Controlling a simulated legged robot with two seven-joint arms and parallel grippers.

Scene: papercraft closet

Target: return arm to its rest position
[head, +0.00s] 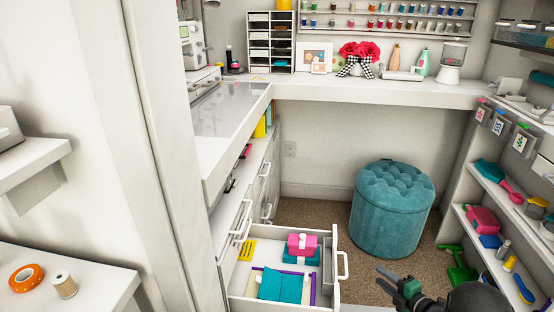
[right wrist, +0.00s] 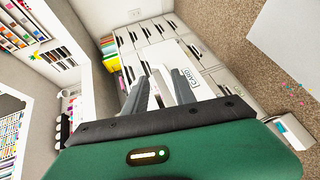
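My right gripper (head: 382,278) is at the bottom right of the head view, in front of the open drawer's right side and apart from it. In the right wrist view its two grey fingers (right wrist: 165,85) are spread, with a gap between them and nothing held. My left gripper is not in view. The open white drawer (head: 336,287) holds a pink item (head: 301,245), a folded teal item (head: 283,285) and a yellow piece (head: 247,250).
A teal tufted stool (head: 392,212) stands on the carpet behind the gripper. White shelves (head: 500,248) with small tools line the right. A white counter (head: 385,92) runs along the back. Some carpet (head: 318,212) is clear left of the stool.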

